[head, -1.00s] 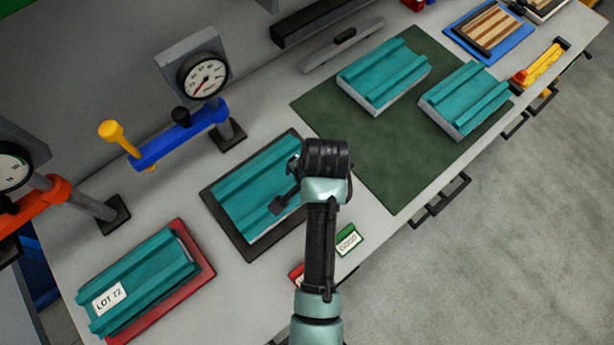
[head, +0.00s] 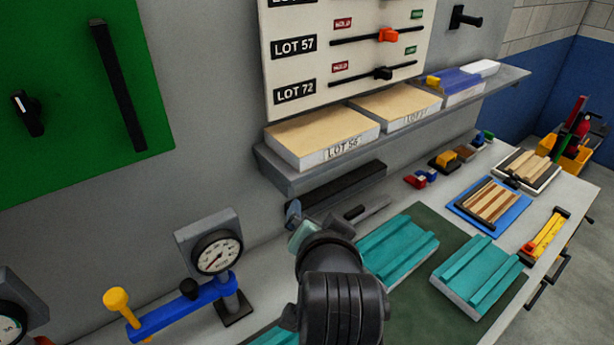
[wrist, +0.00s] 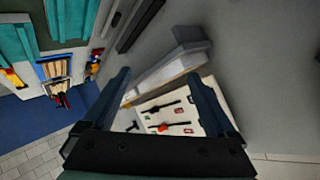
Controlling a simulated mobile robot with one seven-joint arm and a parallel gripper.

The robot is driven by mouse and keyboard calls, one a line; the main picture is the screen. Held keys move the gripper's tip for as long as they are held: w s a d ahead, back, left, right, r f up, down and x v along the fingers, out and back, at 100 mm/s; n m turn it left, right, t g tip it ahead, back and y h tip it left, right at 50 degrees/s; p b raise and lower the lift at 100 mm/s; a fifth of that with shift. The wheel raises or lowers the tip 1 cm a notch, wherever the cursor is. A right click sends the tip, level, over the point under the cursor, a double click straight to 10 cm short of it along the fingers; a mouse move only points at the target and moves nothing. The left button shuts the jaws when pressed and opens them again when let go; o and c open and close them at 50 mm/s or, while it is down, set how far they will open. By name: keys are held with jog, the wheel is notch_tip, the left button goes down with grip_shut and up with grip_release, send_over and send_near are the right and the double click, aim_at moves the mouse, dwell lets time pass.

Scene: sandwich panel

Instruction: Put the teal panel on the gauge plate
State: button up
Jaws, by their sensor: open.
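Two ribbed teal panels, a nearer one (head: 398,250) and one to its right (head: 478,275), lie on the dark green mat (head: 425,325). Parts of teal panels also show at the top left of the wrist view (wrist: 72,18). My gripper (wrist: 157,76) is open and empty, its two fingers spread before the wall board. In the head view my wrist hides most of the gripper and part of the bench.
A dial gauge (head: 216,252) with a blue arm (head: 180,308) stands at left. A shelf (head: 285,178) bears boxes below the lot board (head: 345,50) with its sliders. A blue tray (head: 462,208) and yellow tool (head: 545,236) lie right. Clear floor is at far right.

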notch_tip(320, 180, up, 19)
jog(key=n+t, duration=0.3)
jog(key=t, duration=0.4)
jog(key=s+a+r+n+t, duration=0.1)
jog(key=s+r+t, duration=0.3)
jog(key=r, duration=0.6)
jog(key=s+a+r+n+t, duration=0.1)
jog(key=s+r+t, duration=0.3)
jog(key=s+r, duration=0.5)
jog(key=shift+r+n, duration=0.75)
jog(key=shift+n, duration=0.05)
